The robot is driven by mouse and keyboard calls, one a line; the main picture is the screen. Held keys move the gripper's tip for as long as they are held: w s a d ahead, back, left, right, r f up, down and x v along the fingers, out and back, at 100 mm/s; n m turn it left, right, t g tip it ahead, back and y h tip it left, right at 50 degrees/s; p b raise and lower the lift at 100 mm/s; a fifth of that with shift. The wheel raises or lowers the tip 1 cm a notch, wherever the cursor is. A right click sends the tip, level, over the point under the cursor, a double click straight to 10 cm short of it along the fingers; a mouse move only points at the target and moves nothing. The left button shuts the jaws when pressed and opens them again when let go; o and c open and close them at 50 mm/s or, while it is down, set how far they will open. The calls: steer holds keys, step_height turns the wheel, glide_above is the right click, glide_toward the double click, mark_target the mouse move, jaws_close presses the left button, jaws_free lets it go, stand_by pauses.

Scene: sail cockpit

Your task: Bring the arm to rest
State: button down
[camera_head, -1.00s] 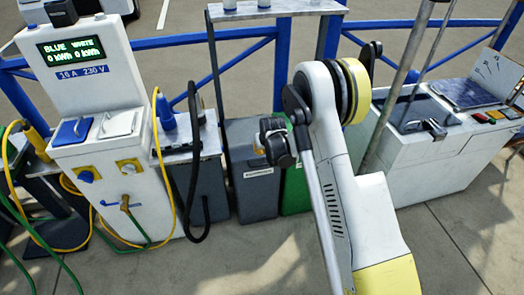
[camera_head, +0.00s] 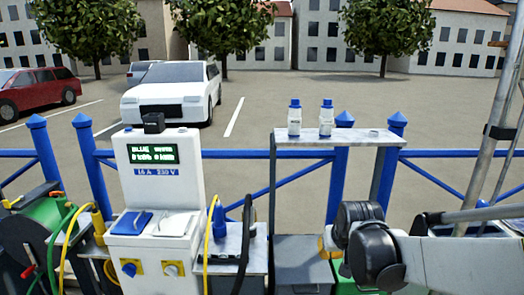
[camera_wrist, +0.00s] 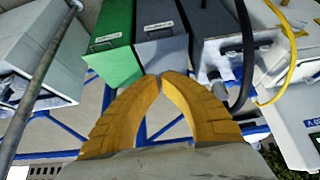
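My arm reaches in from the right of the head view, with its black joint (camera_head: 372,245) in front of the bins. The gripper is mostly hidden behind that joint there. In the wrist view my gripper (camera_wrist: 160,77) shows two yellow ribbed fingers whose tips meet, with nothing visible between them. The fingertips point toward a green bin (camera_wrist: 115,42) and a grey bin (camera_wrist: 160,52), apart from them as far as I can tell.
A white power pedestal (camera_head: 165,215) with cables stands left. A metal shelf (camera_head: 350,137) with two white bottles (camera_head: 310,118) stands behind the arm. A blue railing (camera_head: 240,154) runs behind. A metal pole (camera_head: 490,130) rises at right. Parked cars stand beyond.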

steer(key=s+r, duration=0.2)
steer(key=s, duration=1)
steer(key=s+r, duration=0.2)
steer(key=s, duration=0.9)
steer(key=shift+s+r+t, duration=0.15)
steer(key=shift+s+t, duration=0.2)
steer(key=shift+t, duration=0.05)
